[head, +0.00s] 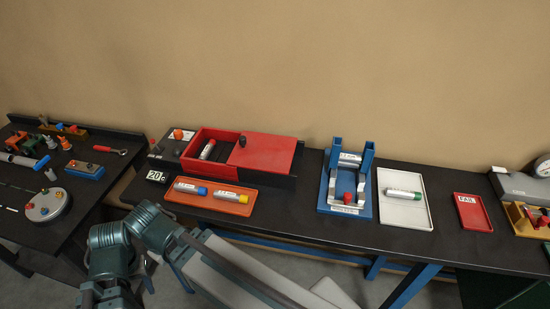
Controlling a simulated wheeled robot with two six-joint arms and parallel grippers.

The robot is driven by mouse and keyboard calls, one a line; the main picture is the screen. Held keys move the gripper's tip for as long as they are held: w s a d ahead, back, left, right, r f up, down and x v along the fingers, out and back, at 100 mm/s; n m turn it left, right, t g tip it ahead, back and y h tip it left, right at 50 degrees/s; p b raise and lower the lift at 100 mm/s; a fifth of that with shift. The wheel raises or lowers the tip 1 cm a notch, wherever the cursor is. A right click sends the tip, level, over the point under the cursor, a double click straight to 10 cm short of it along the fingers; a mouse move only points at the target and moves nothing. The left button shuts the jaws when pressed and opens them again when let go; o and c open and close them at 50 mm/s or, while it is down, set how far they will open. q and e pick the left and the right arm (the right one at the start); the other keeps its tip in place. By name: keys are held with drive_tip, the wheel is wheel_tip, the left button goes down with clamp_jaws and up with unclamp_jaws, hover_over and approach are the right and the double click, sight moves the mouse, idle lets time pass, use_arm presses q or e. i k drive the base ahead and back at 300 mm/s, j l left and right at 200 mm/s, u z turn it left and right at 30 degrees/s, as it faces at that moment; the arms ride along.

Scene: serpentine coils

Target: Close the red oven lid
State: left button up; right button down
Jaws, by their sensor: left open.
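The red oven (190,150) sits at the back left of the long black table. Its flat red lid (268,152), with a dark knob (242,141), lies slid to the right. The left part of the oven is uncovered, and a silver tube with a red end (207,149) shows inside. My left gripper (112,296) is low at the bottom left, in front of the table and well apart from the lid; its fingers are hard to make out. My right gripper is not in view.
An orange tray (212,205) with two tubes lies in front of the oven. A "20" display (156,176) stands left of it. A blue fixture (347,185), a white tray (405,215) and a red FAIL tray (473,224) are to the right. A side table (85,205) is cluttered.

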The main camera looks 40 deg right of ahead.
sight(266, 152)
drive_tip(key=z, duration=1)
drive_tip(key=j+z, duration=0.15)
drive_tip(key=z, duration=0.2)
drive_tip(key=j+z, duration=0.1)
drive_tip(key=z, duration=0.3)
drive_tip(key=j, duration=0.7)
drive_tip(key=k+u, duration=0.05)
